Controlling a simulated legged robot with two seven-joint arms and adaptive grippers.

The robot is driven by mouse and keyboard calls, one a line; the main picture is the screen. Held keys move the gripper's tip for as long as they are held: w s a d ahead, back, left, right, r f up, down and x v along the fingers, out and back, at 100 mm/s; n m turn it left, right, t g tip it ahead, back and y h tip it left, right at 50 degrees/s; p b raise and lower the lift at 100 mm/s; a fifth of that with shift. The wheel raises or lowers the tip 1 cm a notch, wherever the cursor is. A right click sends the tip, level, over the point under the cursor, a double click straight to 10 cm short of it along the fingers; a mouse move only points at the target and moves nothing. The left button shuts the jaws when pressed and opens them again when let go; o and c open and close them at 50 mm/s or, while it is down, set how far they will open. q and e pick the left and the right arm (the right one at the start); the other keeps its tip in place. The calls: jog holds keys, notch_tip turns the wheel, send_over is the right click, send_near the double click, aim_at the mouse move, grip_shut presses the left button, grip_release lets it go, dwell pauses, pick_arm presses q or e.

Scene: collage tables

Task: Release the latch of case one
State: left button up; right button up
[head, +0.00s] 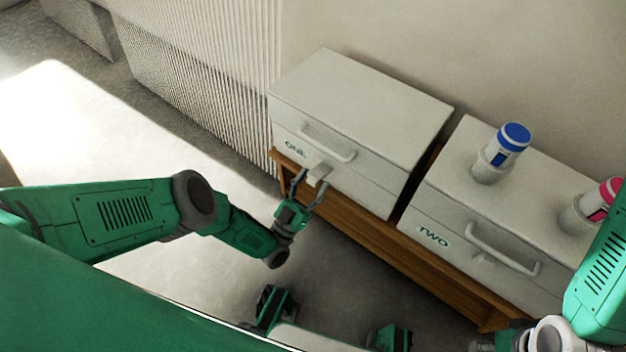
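Case one (361,113) is a pale grey box marked ONE, standing at the left end of the wooden table, its lid down. Its bar handle (326,146) is on the front, and a small latch (318,174) sits below the handle. My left gripper (309,187) is at the latch, its two fingers spread on either side of it. I cannot tell whether the fingers touch the latch. My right arm (601,279) enters at the lower right; its gripper cannot be made out.
Case two (447,209), marked TWO, stands to the right on the same wooden table (450,275). A blue-capped container (507,146) and a pink-capped one (602,200) stand on it. A wall is behind; open floor lies in front.

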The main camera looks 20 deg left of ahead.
aim_at(312, 178)
pick_arm(q)
jog(key=shift+r, duration=0.15)
jog(key=shift+w+r, duration=0.15)
jog(key=shift+r, duration=0.4)
notch_tip(312, 178, up, 8)
jog(key=shift+r, duration=0.25)
jog(key=shift+s, duration=0.25)
